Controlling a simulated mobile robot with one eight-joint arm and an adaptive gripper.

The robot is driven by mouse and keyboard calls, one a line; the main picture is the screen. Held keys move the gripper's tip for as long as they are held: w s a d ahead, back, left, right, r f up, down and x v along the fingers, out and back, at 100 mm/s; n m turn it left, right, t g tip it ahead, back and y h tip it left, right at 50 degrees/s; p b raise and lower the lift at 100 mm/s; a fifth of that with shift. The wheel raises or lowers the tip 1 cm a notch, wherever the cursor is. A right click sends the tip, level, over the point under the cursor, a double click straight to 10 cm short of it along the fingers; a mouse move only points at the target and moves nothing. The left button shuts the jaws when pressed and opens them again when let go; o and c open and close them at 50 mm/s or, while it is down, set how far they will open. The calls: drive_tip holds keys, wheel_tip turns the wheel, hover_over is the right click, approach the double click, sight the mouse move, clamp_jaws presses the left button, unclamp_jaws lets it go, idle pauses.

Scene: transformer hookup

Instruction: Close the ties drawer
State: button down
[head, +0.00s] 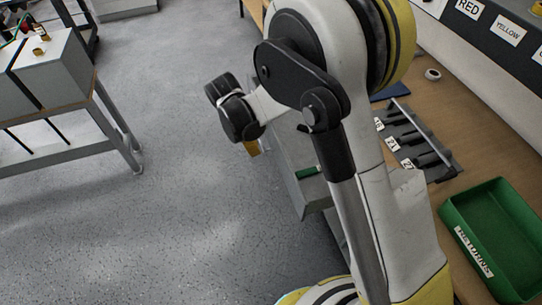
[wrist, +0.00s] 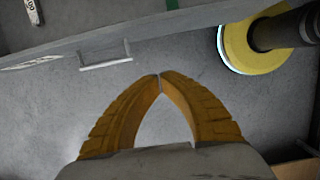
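A grey drawer (head: 316,198) stands pulled out from under the workbench in the head view. A green item (head: 307,172) shows at it. My arm hides part of the drawer, and I cannot read a name on it. In the wrist view a grey drawer front (wrist: 160,27) crosses the top, with a pale bar handle (wrist: 105,58) at upper left. My gripper (wrist: 160,76) has its yellow fingertips together with nothing between them. It is below and right of the handle in that view, apart from it.
The wooden workbench carries a green RETURNS bin (head: 495,240), a dark rack (head: 415,140) with labels and a tape roll (head: 432,74). A grey bench (head: 60,90) stands at left. The floor between is clear. My own yellow base shows upper right in the wrist view.

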drive_tip(key=w+d+f+b, duration=0.2)
drive_tip(key=d+f+b, duration=0.3)
drive_tip(key=f, duration=0.4)
drive_tip(key=shift+d+f+b, duration=0.3)
drive_tip(key=shift+d+f, duration=0.05)
drive_tip(key=shift+d, duration=0.3)
